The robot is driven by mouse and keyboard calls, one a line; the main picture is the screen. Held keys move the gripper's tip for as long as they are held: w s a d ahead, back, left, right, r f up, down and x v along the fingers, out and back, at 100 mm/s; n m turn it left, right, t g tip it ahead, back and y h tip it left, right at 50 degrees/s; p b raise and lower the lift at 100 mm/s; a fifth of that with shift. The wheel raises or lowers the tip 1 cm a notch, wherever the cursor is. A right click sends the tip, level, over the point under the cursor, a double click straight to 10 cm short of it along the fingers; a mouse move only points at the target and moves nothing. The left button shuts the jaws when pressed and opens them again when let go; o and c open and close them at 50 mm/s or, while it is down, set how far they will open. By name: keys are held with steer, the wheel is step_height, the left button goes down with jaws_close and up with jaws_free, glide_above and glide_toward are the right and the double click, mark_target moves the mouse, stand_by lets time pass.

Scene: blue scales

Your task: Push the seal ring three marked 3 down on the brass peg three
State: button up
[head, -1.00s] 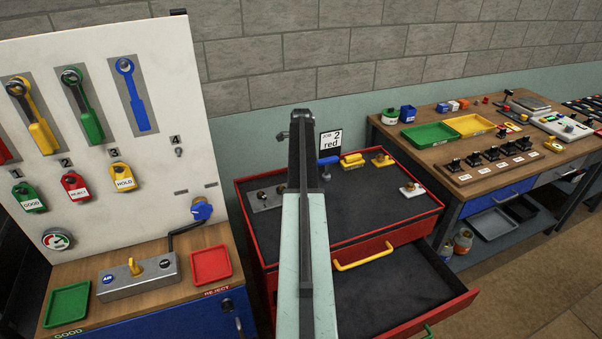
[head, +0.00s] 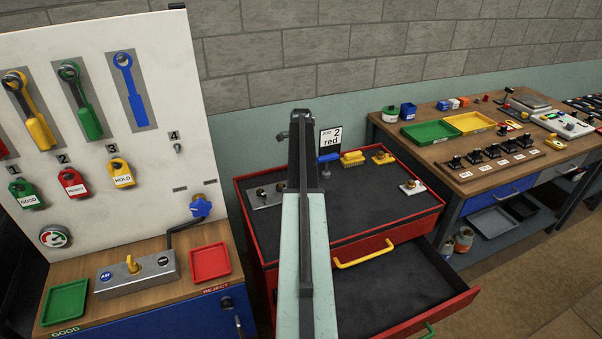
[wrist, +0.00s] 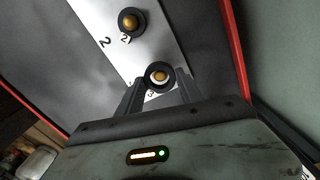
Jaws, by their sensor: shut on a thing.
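In the wrist view, seal ring three (wrist: 151,70), a dark ring, sits around brass peg three (wrist: 160,76), whose rounded top shows through its middle. A "3" is partly visible beside it. My gripper (wrist: 159,84) has a finger on each side of this ring and is shut on it. How far down the peg the ring sits cannot be told. The pale peg plate (wrist: 113,48) also shows in the head view (head: 252,201), partly hidden by my arm, which also hides my gripper there.
Another dark ring sits around a brass peg (wrist: 131,21) marked 2 on the same plate. The red-rimmed cabinet top (head: 375,205) also holds a blue piece (head: 328,158), yellow pieces (head: 352,158) and a white piece (head: 411,187). An open drawer (head: 395,290) juts out below.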

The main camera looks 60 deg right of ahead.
steer(key=shift+f+b, duration=1.5)
steer(key=shift+f, duration=0.05)
steer(key=o, duration=1.4)
steer(key=shift+r, duration=0.1)
step_height(320, 180, up, 8)
steer(key=p, duration=0.8)
steer(key=shift+s+f, duration=0.1)
steer(key=shift+f, duration=0.1)
